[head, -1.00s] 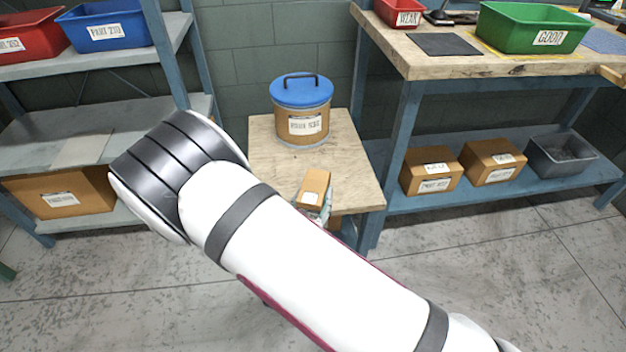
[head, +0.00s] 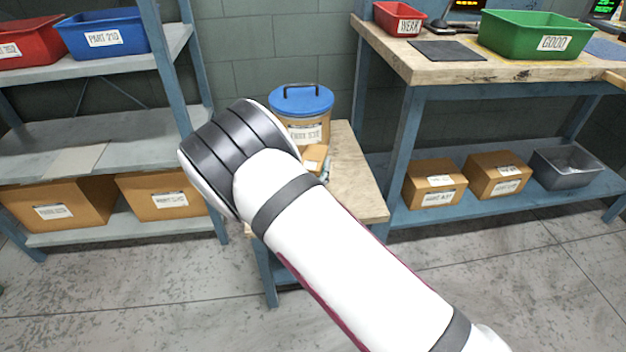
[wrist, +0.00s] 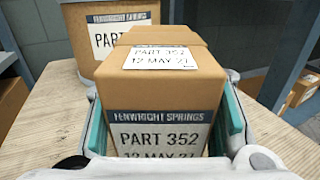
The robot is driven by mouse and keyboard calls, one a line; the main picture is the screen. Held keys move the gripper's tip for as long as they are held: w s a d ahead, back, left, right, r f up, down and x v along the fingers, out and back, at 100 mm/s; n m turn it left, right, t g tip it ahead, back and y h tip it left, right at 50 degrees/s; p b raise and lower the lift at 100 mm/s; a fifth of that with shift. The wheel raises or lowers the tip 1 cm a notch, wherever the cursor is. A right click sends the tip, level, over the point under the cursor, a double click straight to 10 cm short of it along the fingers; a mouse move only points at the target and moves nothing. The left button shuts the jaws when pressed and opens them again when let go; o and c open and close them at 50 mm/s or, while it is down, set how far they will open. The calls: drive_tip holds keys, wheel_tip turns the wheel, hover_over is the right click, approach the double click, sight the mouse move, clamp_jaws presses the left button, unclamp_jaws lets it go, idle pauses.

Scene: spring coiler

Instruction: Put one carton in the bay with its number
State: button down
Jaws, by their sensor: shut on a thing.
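A small brown carton (wrist: 165,75) is between the two teal-padded fingers of my gripper (wrist: 165,122) in the wrist view. Its labels read "FENWRIGHT SPRINGS", "PART 352" and "12 MAY 27". The carton looks upright, with a finger along each side. No numbered bay is clearly readable.
The labelled drum (head: 303,103) stands close behind the carton. At left, a shelf rack holds a red bin (head: 30,38), a blue bin (head: 105,36) and large cartons (head: 60,208). At right, a bench holds a green bin (head: 535,32), with cartons (head: 435,183) and a grey bin (head: 565,165) below.

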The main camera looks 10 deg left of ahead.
wheel_tip(320, 180, down, 3)
drive_tip(key=shift+s+f+b, duration=0.15)
drive_tip(key=shift+b, duration=0.45)
drive_tip(key=shift+f, duration=0.15)
drive_tip(key=c, duration=0.8)
unclamp_jaws()
drive_tip(key=shift+o, duration=0.2)
drive_tip(key=s+p, duration=0.1)
drive_tip(key=s, duration=0.3)
drive_tip(key=s+a+p, duration=0.1)
drive_tip(key=s, duration=0.3)
drive_tip(key=s+p, duration=0.1)
drive_tip(key=s, duration=0.3)
drive_tip(key=shift+a, duration=0.2)
